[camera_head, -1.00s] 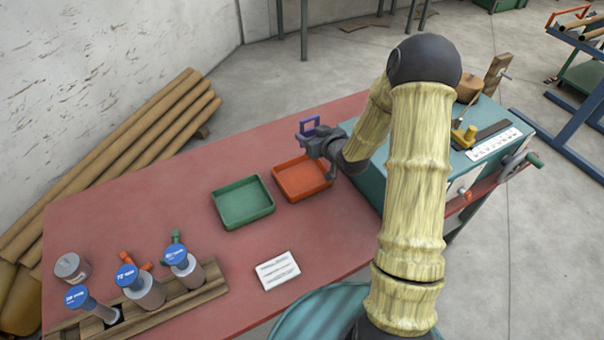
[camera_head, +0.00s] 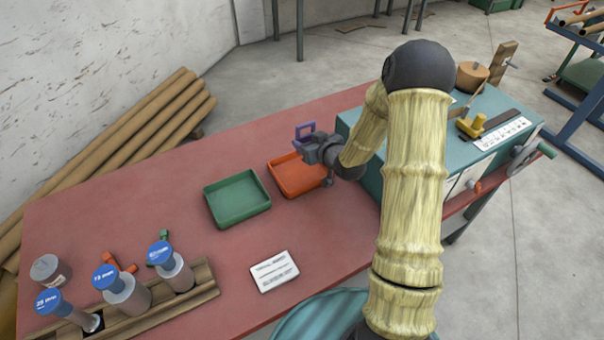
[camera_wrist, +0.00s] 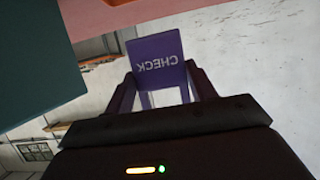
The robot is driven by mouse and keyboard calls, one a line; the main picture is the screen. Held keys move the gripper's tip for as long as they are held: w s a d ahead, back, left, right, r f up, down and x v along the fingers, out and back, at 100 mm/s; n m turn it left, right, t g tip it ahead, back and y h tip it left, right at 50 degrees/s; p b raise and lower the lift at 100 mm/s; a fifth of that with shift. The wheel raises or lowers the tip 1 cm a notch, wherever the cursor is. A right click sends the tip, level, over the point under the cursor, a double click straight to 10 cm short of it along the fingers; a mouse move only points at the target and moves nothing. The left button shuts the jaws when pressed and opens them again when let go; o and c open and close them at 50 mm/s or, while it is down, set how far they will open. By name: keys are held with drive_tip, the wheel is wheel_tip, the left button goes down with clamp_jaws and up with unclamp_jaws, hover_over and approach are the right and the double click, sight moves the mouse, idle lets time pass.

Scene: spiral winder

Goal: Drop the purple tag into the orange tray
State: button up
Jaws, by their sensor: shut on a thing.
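The purple tag (camera_wrist: 158,66) is held in my gripper (camera_wrist: 162,92), and the word CHECK on it reads upside down in the wrist view. In the head view the tag (camera_head: 304,132) shows as a small purple frame at the tip of my gripper (camera_head: 308,146). My gripper is shut on it. The orange tray (camera_head: 290,188) lies on the red table, and the tag appears above its far edge; the exact height is hard to tell. My gripper and wrist hide the tray's right part.
A green tray (camera_head: 236,219) sits left of the orange tray. A white card (camera_head: 273,271) lies nearer. A wooden rack (camera_head: 203,289) holds blue-topped cylinders at front left. A teal winder machine (camera_head: 490,135) stands at right. The red table (camera_head: 130,205) is clear behind the green tray.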

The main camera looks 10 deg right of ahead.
wheel_tip(320, 180, down, 6)
drive_tip(key=b, duration=0.4)
idle(0.3)
drive_tip(key=o, duration=1.1)
drive_tip(key=shift+c, duration=0.2)
drive_tip(key=shift+d+r, duration=0.1)
